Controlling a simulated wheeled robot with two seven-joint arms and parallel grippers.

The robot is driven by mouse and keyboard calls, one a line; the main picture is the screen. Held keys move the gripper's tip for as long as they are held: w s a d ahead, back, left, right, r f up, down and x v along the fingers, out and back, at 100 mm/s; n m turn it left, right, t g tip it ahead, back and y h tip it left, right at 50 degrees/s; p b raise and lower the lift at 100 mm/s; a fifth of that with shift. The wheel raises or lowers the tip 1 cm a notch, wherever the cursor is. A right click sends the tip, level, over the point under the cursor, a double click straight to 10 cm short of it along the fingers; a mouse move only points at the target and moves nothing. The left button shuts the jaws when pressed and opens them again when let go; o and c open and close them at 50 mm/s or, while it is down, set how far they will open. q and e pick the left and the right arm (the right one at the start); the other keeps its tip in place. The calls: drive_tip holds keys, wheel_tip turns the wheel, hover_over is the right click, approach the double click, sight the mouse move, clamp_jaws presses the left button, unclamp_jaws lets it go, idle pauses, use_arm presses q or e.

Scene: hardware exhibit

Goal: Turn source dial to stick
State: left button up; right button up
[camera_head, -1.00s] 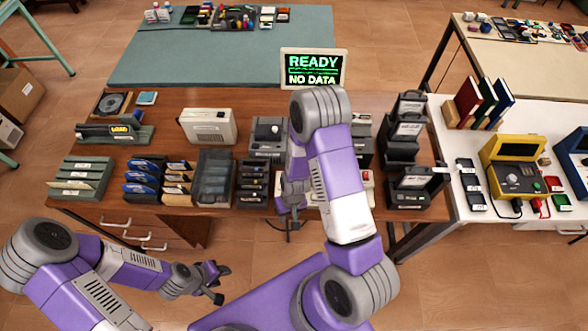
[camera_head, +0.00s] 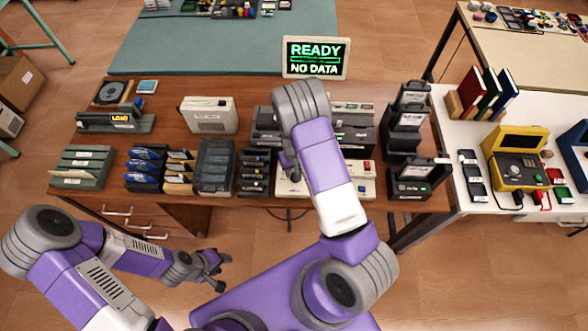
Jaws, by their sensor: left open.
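My left gripper (camera_head: 223,272) is open and empty, low in front of the desk, apart from everything.
A dark grey device (camera_head: 352,136) stands behind the panel. Black drive units (camera_head: 405,130) stand to its right, and dark cartridge racks (camera_head: 215,165) to its left. A yellow device (camera_head: 512,175) is on the white table at right. The floor before the desk is clear.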

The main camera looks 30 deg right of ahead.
drive_tip(key=shift+f, duration=0.2)
drive_tip(key=shift+c, duration=0.4)
clamp_jaws()
